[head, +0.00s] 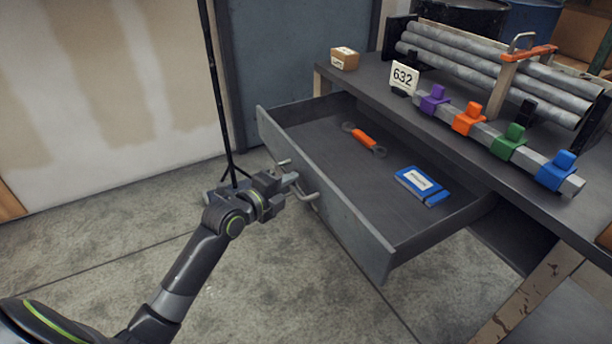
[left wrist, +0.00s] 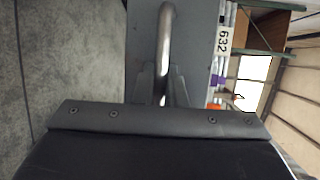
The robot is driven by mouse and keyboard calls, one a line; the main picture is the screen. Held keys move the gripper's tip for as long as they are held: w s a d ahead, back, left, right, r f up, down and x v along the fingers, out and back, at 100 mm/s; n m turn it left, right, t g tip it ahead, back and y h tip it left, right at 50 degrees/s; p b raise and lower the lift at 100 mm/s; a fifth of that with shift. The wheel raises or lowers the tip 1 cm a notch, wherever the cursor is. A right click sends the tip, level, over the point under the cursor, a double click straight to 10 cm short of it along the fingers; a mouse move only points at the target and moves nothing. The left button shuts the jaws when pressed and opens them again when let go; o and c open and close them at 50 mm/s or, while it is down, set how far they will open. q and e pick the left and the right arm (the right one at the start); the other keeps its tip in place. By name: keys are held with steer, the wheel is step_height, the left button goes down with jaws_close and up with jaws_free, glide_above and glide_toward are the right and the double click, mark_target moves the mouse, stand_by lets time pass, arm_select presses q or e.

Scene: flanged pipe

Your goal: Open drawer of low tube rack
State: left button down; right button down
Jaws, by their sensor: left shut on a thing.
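The grey drawer (head: 340,215) stands well pulled out from under the bench that holds the tube rack (head: 500,70). Its front carries a bar handle (head: 303,190), which also shows in the left wrist view (left wrist: 166,40). My left gripper (head: 290,181) is at the handle, its fingers shut on the bar. In the left wrist view the fingers (left wrist: 163,88) sit on both sides of the bar. Inside the drawer lie an orange-handled wrench (head: 364,139) and a blue-and-white packet (head: 423,185). My right gripper is not in view.
On the bench (head: 365,82) are a small cardboard box (head: 344,58), a 632 sign (head: 404,78) and a bar with purple, orange, green and blue clamps (head: 514,142). A thin black stand (head: 222,100) is behind my left arm. The concrete floor (head: 270,285) before the drawer is clear.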

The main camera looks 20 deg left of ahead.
arm_select(q)
steer(key=shift+s+a, duration=0.65)
steer(key=shift+s, duration=0.2)
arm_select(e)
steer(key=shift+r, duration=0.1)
arm_select(q)
steer(key=c, duration=1.5)
jaws_free()
steer(key=shift+s, duration=0.1)
